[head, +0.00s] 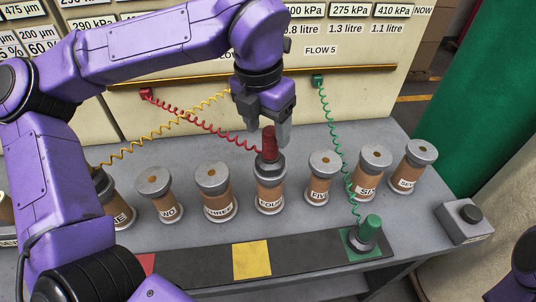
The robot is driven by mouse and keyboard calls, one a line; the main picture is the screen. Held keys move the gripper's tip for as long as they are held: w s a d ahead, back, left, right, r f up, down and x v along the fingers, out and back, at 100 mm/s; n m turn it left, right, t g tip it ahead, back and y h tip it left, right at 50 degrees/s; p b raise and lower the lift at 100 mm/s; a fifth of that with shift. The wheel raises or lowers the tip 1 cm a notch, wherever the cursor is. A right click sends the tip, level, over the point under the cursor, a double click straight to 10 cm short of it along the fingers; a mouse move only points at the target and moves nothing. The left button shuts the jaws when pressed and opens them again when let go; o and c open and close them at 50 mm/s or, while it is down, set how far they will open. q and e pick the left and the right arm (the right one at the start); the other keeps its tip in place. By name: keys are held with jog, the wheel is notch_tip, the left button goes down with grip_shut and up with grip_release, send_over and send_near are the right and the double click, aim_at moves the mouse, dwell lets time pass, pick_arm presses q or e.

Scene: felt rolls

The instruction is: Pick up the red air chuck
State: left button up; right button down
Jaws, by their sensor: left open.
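The red air chuck (269,148) stands upright with its dark base on top of the felt roll marked FOUR (270,190). A coiled red hose (205,127) runs from it to a red fitting (147,94) on the back panel. My left gripper (267,126) points down from above, open, with a finger on each side of the chuck's red top in the picture. I cannot tell whether the fingers touch it. My right gripper is out of view; only a purple piece of my arm shows at the lower right edge.
More rolls stand in a row either side, including FIVE (322,178) and THREE (216,192). A green chuck (367,232) stands on a dark strip (310,256) with a yellow square (252,260). A yellow hose (160,141) passes left. A button box (465,220) is at right.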

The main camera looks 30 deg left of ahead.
aim_at(272, 128)
pick_arm(q)
jog(key=f, duration=0.1)
jog(key=w+f, duration=0.2)
jog(key=shift+d+f, duration=0.15)
jog(key=shift+f, duration=0.1)
jog(key=shift+s+f, duration=0.1)
jog(key=shift+f, duration=0.1)
jog(key=shift+s+r, duration=0.15)
jog(key=shift+s, duration=0.25)
jog(key=shift+w, duration=0.15)
grip_shut()
